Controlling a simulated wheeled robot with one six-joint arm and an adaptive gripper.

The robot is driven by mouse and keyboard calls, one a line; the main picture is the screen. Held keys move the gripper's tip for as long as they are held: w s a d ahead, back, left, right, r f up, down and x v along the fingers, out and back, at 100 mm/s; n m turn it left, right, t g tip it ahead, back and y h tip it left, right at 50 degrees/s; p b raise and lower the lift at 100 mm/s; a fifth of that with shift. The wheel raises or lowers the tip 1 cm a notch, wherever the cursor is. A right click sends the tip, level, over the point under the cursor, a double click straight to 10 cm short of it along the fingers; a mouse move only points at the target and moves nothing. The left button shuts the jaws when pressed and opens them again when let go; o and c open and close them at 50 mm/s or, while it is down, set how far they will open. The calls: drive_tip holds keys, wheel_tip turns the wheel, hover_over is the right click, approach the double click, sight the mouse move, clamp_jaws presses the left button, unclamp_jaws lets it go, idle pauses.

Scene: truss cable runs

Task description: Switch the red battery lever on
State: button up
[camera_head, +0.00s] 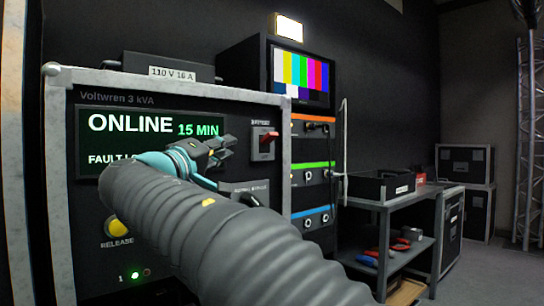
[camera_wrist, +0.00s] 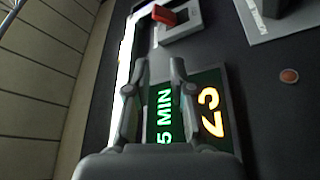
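The red battery lever (camera_head: 267,138) sits on a light plate on the front panel of the Voltwren unit (camera_head: 180,94), right of its screen. In the wrist view the red lever (camera_wrist: 163,15) is at the top, beyond the fingertips. It juts out from its plate; I cannot tell its exact setting. My gripper (camera_head: 226,147) is in front of the screen's right part, left of the lever and apart from it. In the wrist view my gripper (camera_wrist: 159,66) shows two separated fingers with nothing between them. The screen (camera_head: 130,122) reads ONLINE, 15 MIN, and a partly hidden fault line.
A dark rotary knob (camera_head: 250,200) sits below the lever, and a yellow release button (camera_head: 117,228) is at lower left. A rack with coloured strips (camera_head: 313,165) and a colour-bar monitor (camera_head: 300,77) stand to the right. A grey cart (camera_head: 410,262) is further right.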

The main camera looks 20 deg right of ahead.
drive_tip(key=shift+r+b+v, duration=0.2)
drive_tip(key=shift+v, duration=0.65)
drive_tip(key=shift+r+b+v, duration=0.2)
drive_tip(key=shift+v, duration=0.7)
drive_tip(key=shift+s, duration=0.1)
drive_tip(key=shift+a, duration=0.1)
drive_tip(key=v, duration=1.1)
drive_tip(key=shift+s+a, duration=0.2)
drive_tip(key=shift+a, duration=0.15)
drive_tip(key=shift+f, duration=0.1)
